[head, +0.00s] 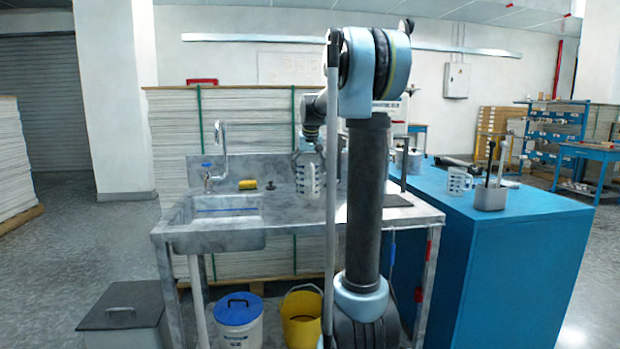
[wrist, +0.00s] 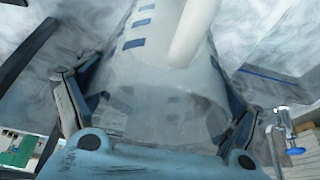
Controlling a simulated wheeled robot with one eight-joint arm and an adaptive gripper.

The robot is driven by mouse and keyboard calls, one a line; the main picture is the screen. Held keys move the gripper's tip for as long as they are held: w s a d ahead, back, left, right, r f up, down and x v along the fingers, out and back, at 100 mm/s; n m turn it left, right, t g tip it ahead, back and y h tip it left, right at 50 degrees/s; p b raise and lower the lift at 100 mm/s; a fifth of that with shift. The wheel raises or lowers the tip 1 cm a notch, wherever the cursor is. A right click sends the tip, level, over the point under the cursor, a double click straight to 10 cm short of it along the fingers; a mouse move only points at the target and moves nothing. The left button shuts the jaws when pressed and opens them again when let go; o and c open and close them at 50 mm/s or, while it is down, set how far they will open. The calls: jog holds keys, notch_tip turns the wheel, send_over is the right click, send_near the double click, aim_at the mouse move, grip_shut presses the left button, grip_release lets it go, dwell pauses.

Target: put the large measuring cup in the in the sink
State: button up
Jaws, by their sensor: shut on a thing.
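The large measuring cup (head: 309,178) is clear with blue marks. In the head view it is upright over the metal counter, right of the sink (head: 178,216); I cannot tell whether its base touches the counter. My gripper (head: 309,147) is shut on the cup from above, partly hidden behind my arm. In the wrist view the cup (wrist: 150,45) sits between the two fingers (wrist: 158,105), its pale handle facing the camera. The sink's blue line (wrist: 270,76) shows at the right there. The sink basin looks empty in the head view, though its floor is partly hidden.
A faucet (head: 217,150) rises behind the sink, with a yellow sponge (head: 248,184) and a dark stopper-like item (head: 270,185) to its right. A smaller measuring cup (head: 458,181) and a grey tool holder (head: 490,196) stand on the blue cabinet (head: 520,260). Buckets sit below the counter.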

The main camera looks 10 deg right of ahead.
jog(key=shift+f, duration=1.3)
jog(key=o, duration=1.9)
jog(key=shift+f, duration=0.1)
